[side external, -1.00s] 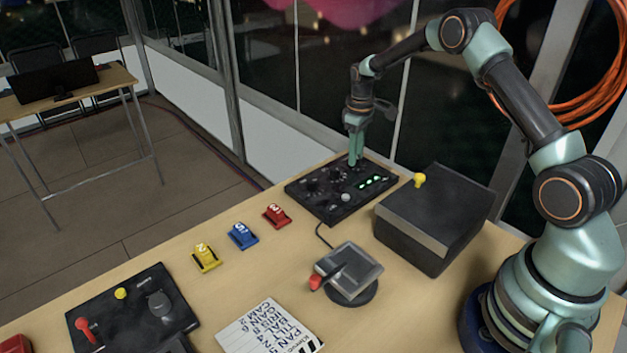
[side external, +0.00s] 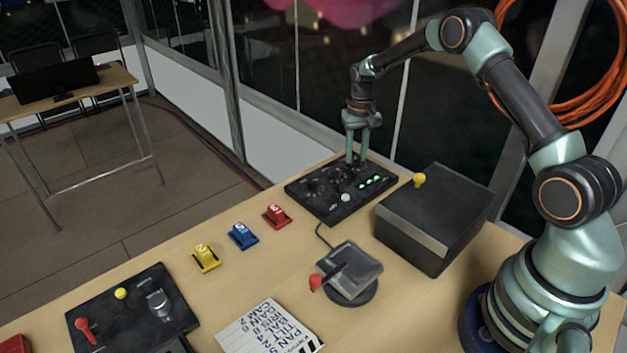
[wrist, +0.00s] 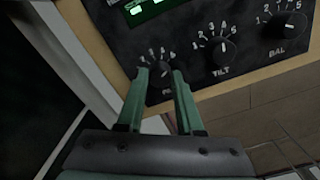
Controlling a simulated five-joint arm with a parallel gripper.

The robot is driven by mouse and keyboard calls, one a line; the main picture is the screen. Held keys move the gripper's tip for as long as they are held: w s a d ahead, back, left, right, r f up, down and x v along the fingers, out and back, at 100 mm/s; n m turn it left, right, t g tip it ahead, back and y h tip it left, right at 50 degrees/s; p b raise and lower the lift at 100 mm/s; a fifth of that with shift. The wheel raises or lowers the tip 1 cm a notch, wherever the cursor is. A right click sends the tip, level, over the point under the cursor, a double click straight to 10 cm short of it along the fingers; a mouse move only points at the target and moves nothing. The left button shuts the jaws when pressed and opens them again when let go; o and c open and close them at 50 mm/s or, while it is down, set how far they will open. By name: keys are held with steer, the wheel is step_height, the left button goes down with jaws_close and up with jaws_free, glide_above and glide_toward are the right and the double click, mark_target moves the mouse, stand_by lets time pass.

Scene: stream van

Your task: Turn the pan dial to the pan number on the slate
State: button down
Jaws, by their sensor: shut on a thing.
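The black control panel (side external: 330,208) lies at the back of the desk, with green lit displays. My gripper (side external: 357,158) points down onto it. In the wrist view the two green fingers (wrist: 160,74) straddle the pan dial (wrist: 164,69) at the panel's edge and are shut on it. The numbers above it are partly legible; which one its pointer faces is unclear. The tilt dial (wrist: 224,50) and bal dial (wrist: 290,25) sit beside it, free of the gripper. The white slate (side external: 243,337) lies at the front; its slanted text seems to read PAN 5.
A dark box with a yellow knob (side external: 437,215) stands right of the panel. A joystick unit (side external: 350,272) is in front. Yellow (side external: 206,258), blue (side external: 242,236) and red (side external: 277,216) numbered blocks stand left of it. Another black panel (side external: 125,320) is front left.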

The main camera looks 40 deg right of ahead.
mark_target(356, 156)
stand_by(0.3)
steer(key=c, duration=0.5)
jaws_free()
steer(key=shift+c, duration=0.2)
steer(key=shift+r, duration=0.1)
step_height(356, 156, up, 12)
